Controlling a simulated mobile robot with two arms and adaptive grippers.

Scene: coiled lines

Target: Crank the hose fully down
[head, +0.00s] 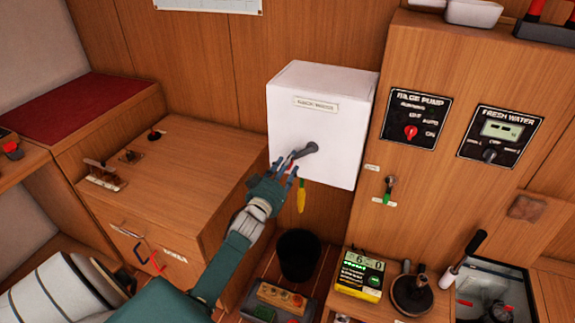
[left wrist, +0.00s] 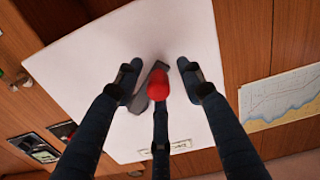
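A white box (head: 315,125) with a small label is mounted on the wood wall. A dark grey crank arm (head: 306,150) sits on its front face. A yellow-green piece (head: 301,197), perhaps the hose end, hangs just below the box. My left gripper (head: 284,168) is at the crank, in front of the box. In the left wrist view, the crank's red knob (left wrist: 158,85) lies between the spread fingers of my left gripper (left wrist: 158,78). The two side fingers stand clear of the knob; whether the third touches it is unclear. My right gripper is not in view.
A wooden cabinet (head: 170,180) stands at left below the box. A panel with bilge pump (head: 416,119) and fresh water (head: 500,137) controls is at right. A lever (head: 465,256) stands at lower right.

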